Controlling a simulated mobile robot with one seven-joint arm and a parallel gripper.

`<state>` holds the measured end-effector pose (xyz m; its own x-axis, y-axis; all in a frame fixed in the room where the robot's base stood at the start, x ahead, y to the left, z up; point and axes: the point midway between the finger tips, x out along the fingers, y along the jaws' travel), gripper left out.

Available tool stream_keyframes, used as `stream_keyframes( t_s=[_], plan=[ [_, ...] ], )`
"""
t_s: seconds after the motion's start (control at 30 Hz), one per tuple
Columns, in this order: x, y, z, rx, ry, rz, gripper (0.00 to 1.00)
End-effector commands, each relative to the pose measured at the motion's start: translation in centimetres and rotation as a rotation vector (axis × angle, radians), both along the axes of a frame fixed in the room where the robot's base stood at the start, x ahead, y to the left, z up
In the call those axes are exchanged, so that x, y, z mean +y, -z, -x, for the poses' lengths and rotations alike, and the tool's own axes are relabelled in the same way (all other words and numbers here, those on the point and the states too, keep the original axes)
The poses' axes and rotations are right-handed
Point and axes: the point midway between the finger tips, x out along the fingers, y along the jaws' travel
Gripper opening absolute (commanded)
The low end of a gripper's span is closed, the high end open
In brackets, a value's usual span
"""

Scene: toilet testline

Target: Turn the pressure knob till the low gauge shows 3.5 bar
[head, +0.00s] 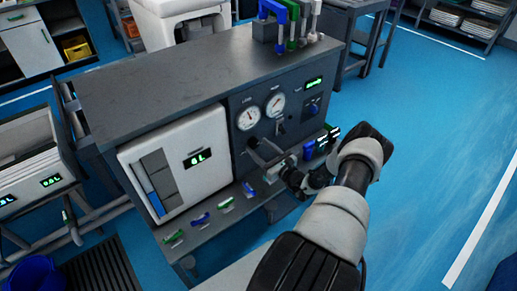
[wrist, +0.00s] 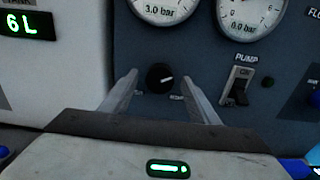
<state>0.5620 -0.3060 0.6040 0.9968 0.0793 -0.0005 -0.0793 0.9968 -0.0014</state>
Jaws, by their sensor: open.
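The black pressure knob (wrist: 160,77) is on the dark panel, its pale pointer mark aimed right and slightly up. My gripper (wrist: 161,84) is open, one finger either side of the knob with a gap on both sides; whether the tips reach its depth I cannot tell. In the head view my gripper (head: 262,151) is at the panel below the gauges. The low gauge (head: 249,118) is the left dial; in the wrist view this dial (wrist: 163,5) reads 3.0 bar, its top cut off.
The second gauge (head: 275,105) is to the right. The pump switch (wrist: 238,85) is right of my right finger. A white unit (head: 180,160) showing 6L stands left of the panel. Blue and green handles (head: 201,219) line the ledge below. Several coloured parts stand on top.

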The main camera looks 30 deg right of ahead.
Motion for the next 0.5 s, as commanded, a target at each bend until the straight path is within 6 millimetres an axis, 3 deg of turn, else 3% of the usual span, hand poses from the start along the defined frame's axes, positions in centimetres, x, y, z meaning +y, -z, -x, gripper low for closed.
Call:
stream_keyframes(
  t_s=[0.4,0.5],
  plan=[
    [0.10,-0.06,-1.13,-0.001,0.001,-0.001,0.55],
    [0.10,-0.05,-1.12,-0.001,0.000,-0.001,0.41]
  ],
)
